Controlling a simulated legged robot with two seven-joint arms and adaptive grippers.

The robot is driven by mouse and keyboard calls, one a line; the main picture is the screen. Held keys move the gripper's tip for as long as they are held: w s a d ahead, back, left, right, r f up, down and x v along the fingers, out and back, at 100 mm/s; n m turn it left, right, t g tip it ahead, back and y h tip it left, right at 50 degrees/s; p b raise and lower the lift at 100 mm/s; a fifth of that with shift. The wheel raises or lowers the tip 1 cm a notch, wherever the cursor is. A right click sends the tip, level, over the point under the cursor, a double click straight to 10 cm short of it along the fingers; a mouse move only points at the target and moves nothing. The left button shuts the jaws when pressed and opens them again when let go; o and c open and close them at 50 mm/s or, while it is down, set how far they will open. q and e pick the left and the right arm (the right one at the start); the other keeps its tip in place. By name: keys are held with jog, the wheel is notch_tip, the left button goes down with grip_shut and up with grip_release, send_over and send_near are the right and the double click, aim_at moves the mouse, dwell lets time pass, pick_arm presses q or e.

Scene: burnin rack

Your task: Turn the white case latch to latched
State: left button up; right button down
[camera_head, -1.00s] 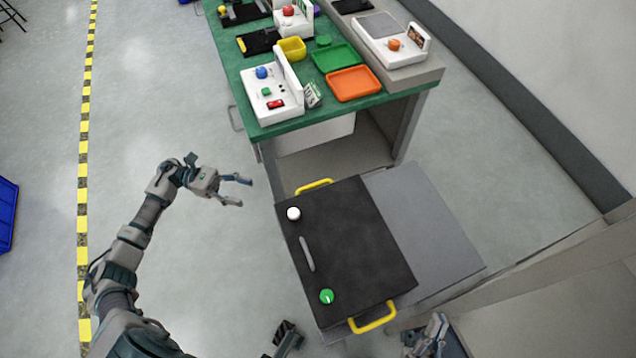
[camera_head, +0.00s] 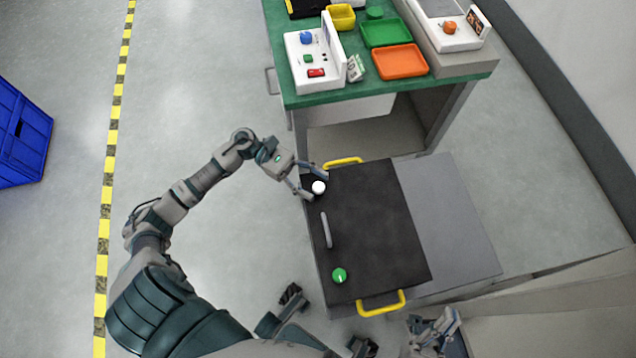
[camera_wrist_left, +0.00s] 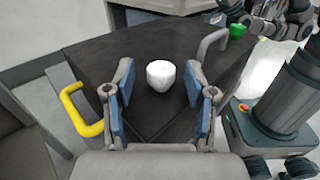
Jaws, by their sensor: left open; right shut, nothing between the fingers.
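The black case (camera_head: 375,230) lies with a white round latch (camera_head: 319,187) near its far left corner and a green latch (camera_head: 339,275) near its front left corner. My left gripper (camera_head: 315,185) is open, with its fingers on either side of the white latch. The left wrist view shows the white latch (camera_wrist_left: 161,75) between the two open fingers (camera_wrist_left: 160,95), apart from both. Whether the latch is turned cannot be told, as no mark shows on it. My right gripper (camera_head: 436,328) is shut and empty near the bottom of the head view, beside the case's front edge.
The case has a grey bar handle (camera_head: 326,230) between the latches and yellow handles at its far end (camera_head: 343,162) and front end (camera_head: 381,304). A green workbench (camera_head: 330,96) with devices and trays stands behind. A blue crate (camera_head: 22,135) is on the floor at left.

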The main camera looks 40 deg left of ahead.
pick_arm(q)
jog(key=shift+d, duration=0.65)
jog(key=shift+d+r, duration=0.1)
jog(key=shift+d, duration=0.35)
jog(key=shift+a, duration=0.1)
jog(key=c, duration=1.1)
jog(key=shift+a, duration=0.1)
grip_shut()
